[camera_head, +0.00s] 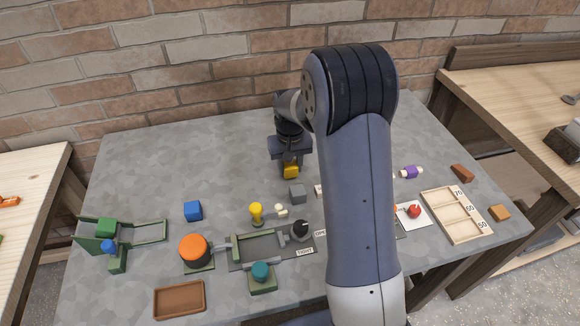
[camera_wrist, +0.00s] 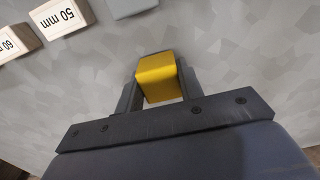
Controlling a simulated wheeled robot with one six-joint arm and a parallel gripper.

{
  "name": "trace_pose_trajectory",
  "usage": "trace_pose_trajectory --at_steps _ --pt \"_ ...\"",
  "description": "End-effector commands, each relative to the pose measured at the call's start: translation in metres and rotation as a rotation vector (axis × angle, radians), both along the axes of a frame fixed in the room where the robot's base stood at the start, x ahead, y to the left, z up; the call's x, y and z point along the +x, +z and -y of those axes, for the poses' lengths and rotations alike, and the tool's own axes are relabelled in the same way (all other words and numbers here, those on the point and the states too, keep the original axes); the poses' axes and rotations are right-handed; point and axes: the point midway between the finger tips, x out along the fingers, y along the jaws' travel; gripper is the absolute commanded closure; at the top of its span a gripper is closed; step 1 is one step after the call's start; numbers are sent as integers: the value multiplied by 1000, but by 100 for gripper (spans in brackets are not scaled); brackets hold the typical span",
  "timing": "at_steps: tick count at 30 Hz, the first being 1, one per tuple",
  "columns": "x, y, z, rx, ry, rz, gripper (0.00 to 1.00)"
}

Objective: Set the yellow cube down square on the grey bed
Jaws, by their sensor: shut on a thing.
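The yellow cube (camera_head: 291,172) is between the fingers of my gripper (camera_head: 290,165), toward the back of the grey table. In the wrist view the cube (camera_wrist: 157,77) sits between both fingers of the gripper (camera_wrist: 156,85), which is shut on it. Whether its underside touches the table is hard to tell. A green-framed fixture with a flat grey bed (camera_head: 258,248) stands in front and to the left, with a dark knob and a "TIGHT" label. I take this as the grey bed, though I cannot be sure. The bed looks empty.
A grey cube (camera_head: 297,193) stands just in front of my gripper. Blocks marked 50 mm (camera_wrist: 62,17) and 60 mm (camera_wrist: 14,42) are nearby. A yellow peg (camera_head: 256,214) and an orange knob (camera_head: 193,249) stand near the fixture. The back left table is clear.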

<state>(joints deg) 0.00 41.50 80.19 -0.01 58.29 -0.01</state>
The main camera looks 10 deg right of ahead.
Motion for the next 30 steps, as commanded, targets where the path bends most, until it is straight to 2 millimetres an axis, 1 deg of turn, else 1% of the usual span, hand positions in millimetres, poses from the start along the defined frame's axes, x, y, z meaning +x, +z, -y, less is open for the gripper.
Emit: trace_pose_trajectory --at_steps 1,2,8,12,13,20,21,27,30 --pt "-1 -6 0 0 0 -2 86" --pt "0 -8 0 0 0 -1 86" --pt "0 -8 0 0 0 1 86" --pt "0 -12 0 0 0 1 86" --pt "0 -11 0 0 0 1 63" --pt "0 -11 0 0 0 1 44" --pt "0 -11 0 0 0 1 43" --pt "0 -10 0 0 0 1 43" --pt "0 -5 0 0 0 2 43"
